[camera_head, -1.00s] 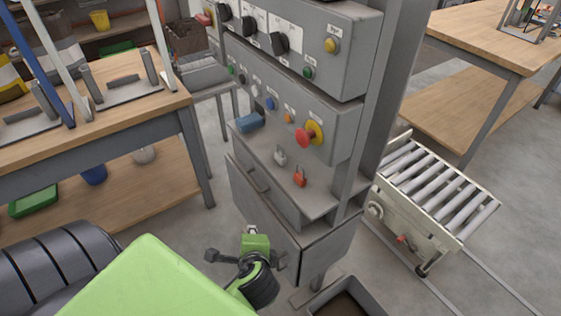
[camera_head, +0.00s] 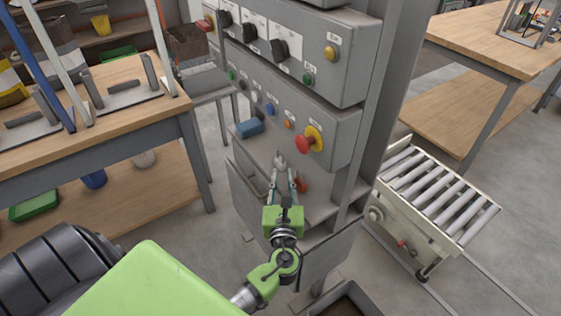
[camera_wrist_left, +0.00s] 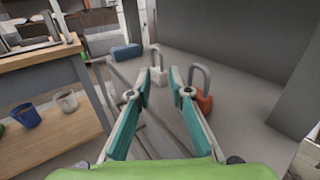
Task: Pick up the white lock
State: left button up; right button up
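The white lock (camera_head: 280,161) stands on the grey shelf of the machine below the button panel. It also shows in the left wrist view (camera_wrist_left: 157,76), upright with its grey shackle up, beyond the fingertips and framed by the gap between them. My left gripper (camera_head: 286,173) is open and empty, its fingers pointing at the white lock from the front. In the left wrist view the open fingertips (camera_wrist_left: 159,76) show a clear gap. I cannot tell the exact distance to the lock. My right gripper is not in view.
A red lock (camera_head: 302,184) stands just right of my left gripper, close to the right finger. A blue block (camera_head: 249,127) lies on the shelf at the left. The red emergency button (camera_head: 307,142) juts out above the shelf. A roller conveyor (camera_head: 440,190) stands right.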

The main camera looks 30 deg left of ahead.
aim_at(280, 159)
pick_arm(q)
jog(key=x, duration=0.3)
jog(key=p+x, duration=0.1)
jog(key=x, duration=0.1)
jog(key=shift+w+a+r, duration=0.2)
jog(key=shift+a+r, duration=0.1)
jog(key=shift+w+a, duration=0.3)
jog(key=shift+w, duration=0.1)
grip_shut()
